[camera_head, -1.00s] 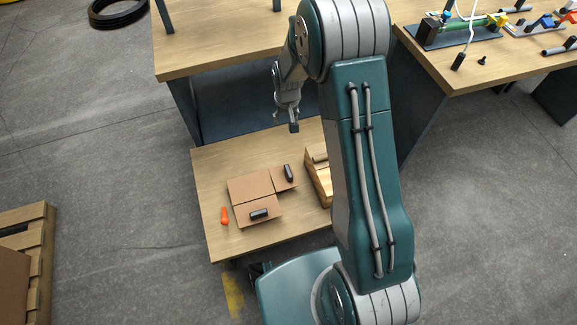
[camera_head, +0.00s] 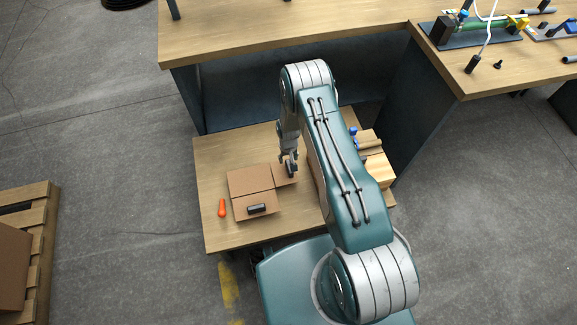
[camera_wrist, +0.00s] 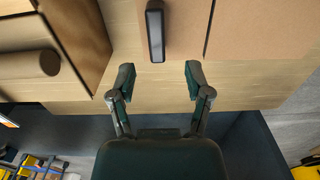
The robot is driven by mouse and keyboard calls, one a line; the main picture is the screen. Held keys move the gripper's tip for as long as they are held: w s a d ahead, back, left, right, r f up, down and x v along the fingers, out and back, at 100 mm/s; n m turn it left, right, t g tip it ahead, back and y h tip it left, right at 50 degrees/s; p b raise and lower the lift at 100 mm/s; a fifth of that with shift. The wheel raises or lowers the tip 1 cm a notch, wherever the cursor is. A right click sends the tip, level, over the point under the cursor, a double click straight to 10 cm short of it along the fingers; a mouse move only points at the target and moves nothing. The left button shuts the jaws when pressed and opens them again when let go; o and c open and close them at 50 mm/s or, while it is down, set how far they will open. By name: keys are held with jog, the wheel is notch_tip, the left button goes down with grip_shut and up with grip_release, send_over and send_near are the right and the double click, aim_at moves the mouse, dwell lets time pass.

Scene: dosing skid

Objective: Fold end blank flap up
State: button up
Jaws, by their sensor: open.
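A flat brown cardboard blank (camera_head: 250,181) lies on the low wooden table. Its end flap (camera_head: 283,174) extends to the right and lies flat; it also shows in the wrist view (camera_wrist: 187,30). A black bar-shaped grip (camera_wrist: 155,32) stands on this flap. A second black grip (camera_head: 257,209) is on the front flap (camera_head: 256,202). My gripper (camera_head: 289,166) is over the end flap. In the wrist view, my gripper (camera_wrist: 158,78) is open and empty, its fingertips just short of the black grip and either side of its line. In the head view the gripper partly hides that grip.
An orange-handled tool (camera_head: 222,207) lies left of the blank. A wooden box (camera_head: 375,172) stands to the right, partly behind my arm. A brown cylinder (camera_wrist: 38,63) shows at left in the wrist view. A higher workbench (camera_head: 290,28) stands behind the low table.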

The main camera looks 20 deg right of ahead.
send_over(284, 170)
jog(key=d, duration=0.2)
jog(key=f, duration=0.5)
jog(key=shift+s+d+f, duration=0.15)
jog(key=shift+s+f, duration=0.2)
jog(key=shift+s, duration=0.05)
jog(key=shift+f, duration=0.75)
grip_shut()
